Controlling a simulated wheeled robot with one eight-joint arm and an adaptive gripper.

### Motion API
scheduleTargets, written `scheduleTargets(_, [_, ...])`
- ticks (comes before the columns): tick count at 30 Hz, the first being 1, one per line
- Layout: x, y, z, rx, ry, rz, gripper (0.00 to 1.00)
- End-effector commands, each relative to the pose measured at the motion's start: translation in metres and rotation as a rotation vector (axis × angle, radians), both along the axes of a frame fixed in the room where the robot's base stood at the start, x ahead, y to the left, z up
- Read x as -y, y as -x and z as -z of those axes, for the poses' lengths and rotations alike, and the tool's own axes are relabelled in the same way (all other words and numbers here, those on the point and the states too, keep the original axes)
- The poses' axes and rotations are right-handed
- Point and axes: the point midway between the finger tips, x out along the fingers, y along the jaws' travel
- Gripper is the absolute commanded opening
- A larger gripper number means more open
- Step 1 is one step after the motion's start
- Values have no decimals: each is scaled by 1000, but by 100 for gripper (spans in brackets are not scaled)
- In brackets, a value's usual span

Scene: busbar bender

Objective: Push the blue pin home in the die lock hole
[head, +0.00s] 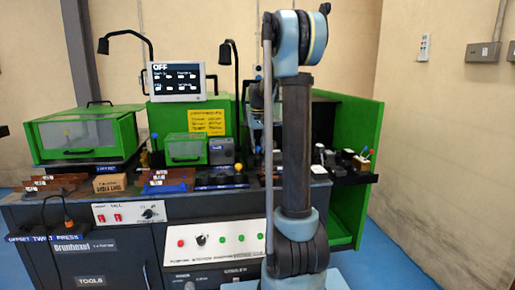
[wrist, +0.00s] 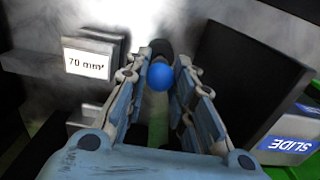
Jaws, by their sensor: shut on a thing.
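The blue pin's round head (wrist: 160,77) shows in the wrist view between the two fingers of my gripper (wrist: 166,60). The fingers are closed in on both sides of it. The pin's shaft is mostly hidden, so I cannot tell how deep it sits. A dark round shape (wrist: 158,47) lies just beyond the head, perhaps the lock hole. A metal block labelled "70 mm²" (wrist: 92,58) stands left of the fingers. In the head view my arm hides the gripper and the pin.
A dark block (wrist: 245,70) stands close right of the fingers, with a blue "SLIDE" label (wrist: 290,145) beside it. In the head view, a screen reading "OFF" (head: 177,81) stands over the bench, and a green side panel (head: 357,125) bounds the right.

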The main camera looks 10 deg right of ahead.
Motion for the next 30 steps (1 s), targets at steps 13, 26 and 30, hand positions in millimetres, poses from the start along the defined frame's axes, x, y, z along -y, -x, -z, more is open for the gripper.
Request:
scheduleTargets(13, [0,0,9,0,0,0,0])
scheduleTargets(26, [0,0,18,0,0,0,0])
scheduleTargets(30, [0,0,20,0,0,0,0])
